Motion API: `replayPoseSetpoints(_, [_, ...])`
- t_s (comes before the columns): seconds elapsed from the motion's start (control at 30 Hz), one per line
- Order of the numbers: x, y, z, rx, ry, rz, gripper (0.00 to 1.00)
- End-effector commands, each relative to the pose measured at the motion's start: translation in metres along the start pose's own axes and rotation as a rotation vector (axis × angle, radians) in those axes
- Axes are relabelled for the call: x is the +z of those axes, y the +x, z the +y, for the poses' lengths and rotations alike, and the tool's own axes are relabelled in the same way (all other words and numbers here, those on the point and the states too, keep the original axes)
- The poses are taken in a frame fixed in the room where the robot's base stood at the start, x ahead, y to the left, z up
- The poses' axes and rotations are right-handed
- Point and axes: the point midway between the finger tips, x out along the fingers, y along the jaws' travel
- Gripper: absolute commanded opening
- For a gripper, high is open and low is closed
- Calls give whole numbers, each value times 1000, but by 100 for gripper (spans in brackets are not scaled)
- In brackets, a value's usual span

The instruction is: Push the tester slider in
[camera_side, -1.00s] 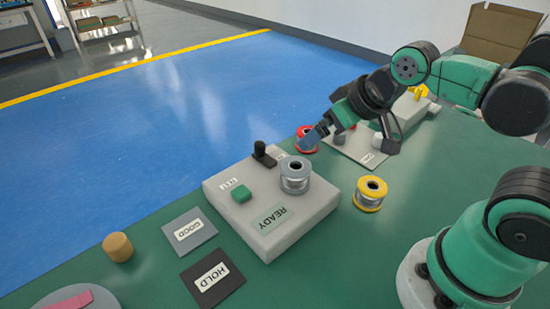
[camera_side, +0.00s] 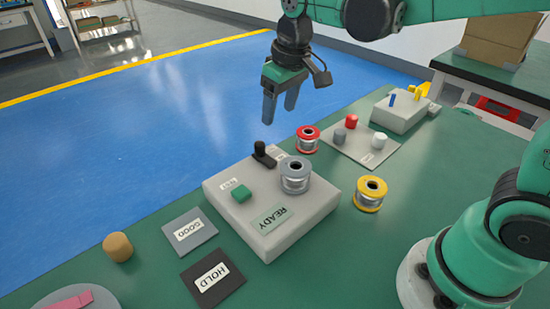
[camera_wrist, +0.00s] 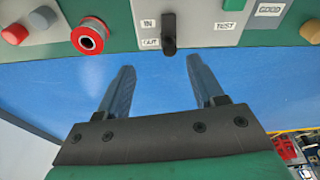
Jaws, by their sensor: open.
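The tester (camera_side: 252,227) is a light grey box on the green table, with a READY label and a green TEST button (camera_side: 241,194). Its black slider (camera_side: 260,150) stands on a dark track at the box's far edge. In the wrist view the slider knob (camera_wrist: 169,43) sits by the OUT label, between the lines of my two fingers. A grey spool (camera_side: 295,176) stands on the tester. My gripper (camera_side: 279,108) is open and empty, pointing down above and beyond the slider, apart from it. It also shows in the wrist view (camera_wrist: 158,62).
A red spool (camera_side: 307,140) stands close to the slider and a yellow spool (camera_side: 370,195) stands to the right. A plate (camera_side: 358,154) with several coloured pegs lies behind. GOOD (camera_side: 190,232) and HOLD (camera_side: 213,278) pads lie in front left, near a tan cylinder (camera_side: 118,247).

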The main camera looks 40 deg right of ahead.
Motion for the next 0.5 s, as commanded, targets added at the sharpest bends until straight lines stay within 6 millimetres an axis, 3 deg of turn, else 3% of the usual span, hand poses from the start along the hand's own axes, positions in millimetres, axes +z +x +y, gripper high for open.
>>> replayPoseSetpoints(0.2, [-29,28,-8,-15,-49,-151,61])
replayPoseSetpoints(0.5, [-33,51,-10,-21,-66,-205,61])
